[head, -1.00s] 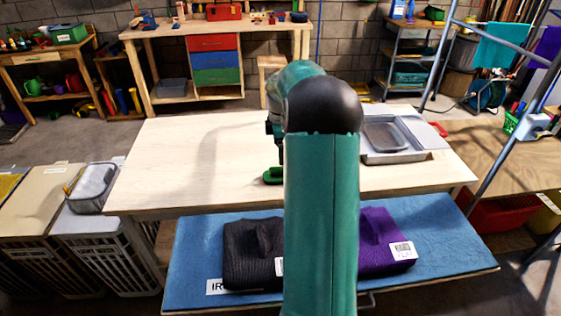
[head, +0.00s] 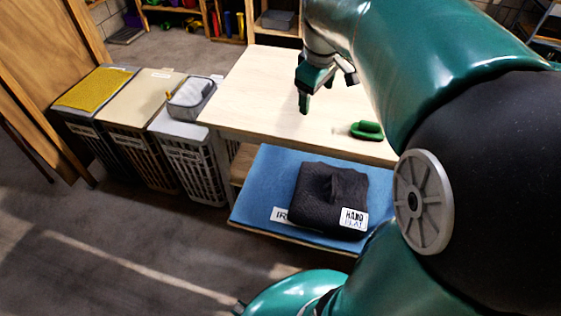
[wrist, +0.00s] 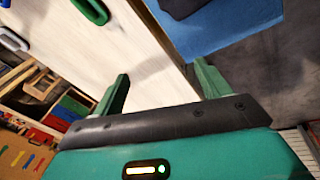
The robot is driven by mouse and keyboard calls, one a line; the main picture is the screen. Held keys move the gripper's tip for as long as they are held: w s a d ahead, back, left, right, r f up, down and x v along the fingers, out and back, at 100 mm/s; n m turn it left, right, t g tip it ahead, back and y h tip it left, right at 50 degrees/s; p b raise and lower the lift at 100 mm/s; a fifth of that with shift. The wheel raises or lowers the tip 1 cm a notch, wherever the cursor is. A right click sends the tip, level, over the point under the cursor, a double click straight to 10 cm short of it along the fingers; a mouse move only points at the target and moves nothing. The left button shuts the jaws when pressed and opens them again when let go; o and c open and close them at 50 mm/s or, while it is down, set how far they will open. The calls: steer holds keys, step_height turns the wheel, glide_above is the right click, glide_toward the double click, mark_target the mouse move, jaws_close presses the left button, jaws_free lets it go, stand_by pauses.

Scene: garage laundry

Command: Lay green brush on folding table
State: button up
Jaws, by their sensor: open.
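The green brush (head: 366,130) lies on the pale wooden tabletop, near its front edge, in the head view. I take this pale table (head: 262,90) to be the folding table. A green loop-shaped piece, likely the brush (wrist: 90,10), shows at the top left of the wrist view, cut by the frame edge. My gripper (head: 303,104) points down over the table, to the left of the brush and apart from it. In the wrist view my gripper (wrist: 160,85) has its two green fingers wide apart with nothing between them.
Below the table's front is a blue surface (head: 262,190) with a dark folded cloth (head: 318,195). Hampers stand to the left; one holds a grey bin (head: 192,98), another a yellow cloth (head: 95,88). The floor at front left is clear.

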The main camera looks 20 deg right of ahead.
steer(key=s+a+f+m+t+y, duration=0.1)
steer(key=s+a+m+t, duration=0.2)
steer(key=s+a, duration=1.1)
steer(key=shift+s+a+f+m+y, duration=0.15)
steer(key=shift+s+a+m+y, duration=0.2)
steer(key=shift+a+m, duration=0.65)
steer(key=shift+d, duration=0.15)
